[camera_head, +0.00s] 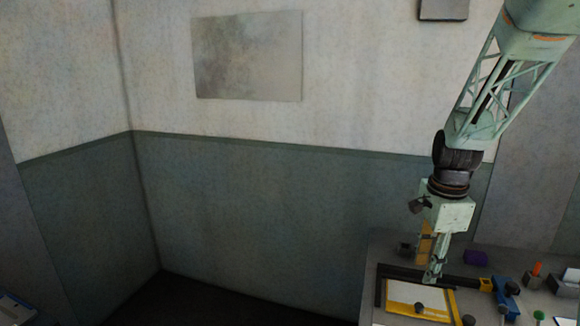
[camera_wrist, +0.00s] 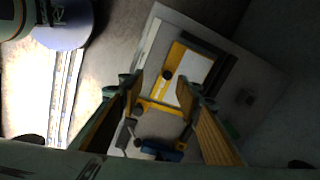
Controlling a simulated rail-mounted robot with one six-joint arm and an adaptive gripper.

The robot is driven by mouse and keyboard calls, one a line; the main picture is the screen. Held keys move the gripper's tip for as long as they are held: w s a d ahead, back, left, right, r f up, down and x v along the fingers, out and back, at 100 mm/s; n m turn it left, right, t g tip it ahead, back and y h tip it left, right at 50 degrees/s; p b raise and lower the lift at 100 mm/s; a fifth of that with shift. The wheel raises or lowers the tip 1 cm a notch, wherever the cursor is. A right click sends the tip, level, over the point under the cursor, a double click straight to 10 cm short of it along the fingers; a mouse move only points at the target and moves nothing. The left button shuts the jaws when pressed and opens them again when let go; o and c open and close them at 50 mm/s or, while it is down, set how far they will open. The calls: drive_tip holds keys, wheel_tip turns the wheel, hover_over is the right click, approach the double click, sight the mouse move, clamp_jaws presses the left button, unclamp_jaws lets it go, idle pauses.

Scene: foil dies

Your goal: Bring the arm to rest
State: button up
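My arm hangs down from the upper right in the head view. My gripper (camera_head: 434,275) points down just above the back edge of a yellow-framed plate with a white face (camera_head: 402,293) on the table. In the wrist view my gripper (camera_wrist: 163,88) has its two yellow-padded fingers well apart, with nothing held between them. The yellow frame (camera_wrist: 176,57) shows beyond and between the fingertips there. A dark round knob (camera_head: 420,308) is on the plate. I cannot tell the exact height of the fingertips above it.
The grey table (camera_head: 385,246) fills the lower right. The left floor (camera_head: 190,297) is clear.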

drive_tip(key=s+a+r+n+t, duration=0.1)
drive_tip(key=s+a+r+n, duration=0.5)
drive_tip(key=s+r, duration=0.45)
drive_tip(key=s+a+r+n+t, duration=0.1)
drive_tip(key=s+a+r+n, duration=0.65)
drive_tip(key=s, duration=0.65)
drive_tip(key=s+a+r+n+t, duration=0.1)
drive_tip(key=s+n, duration=0.4)
drive_tip(key=s, duration=0.7)
drive_tip(key=shift+s+a+r, duration=0.35)
drive_tip(key=shift+a, duration=0.25)
idle(1.0)
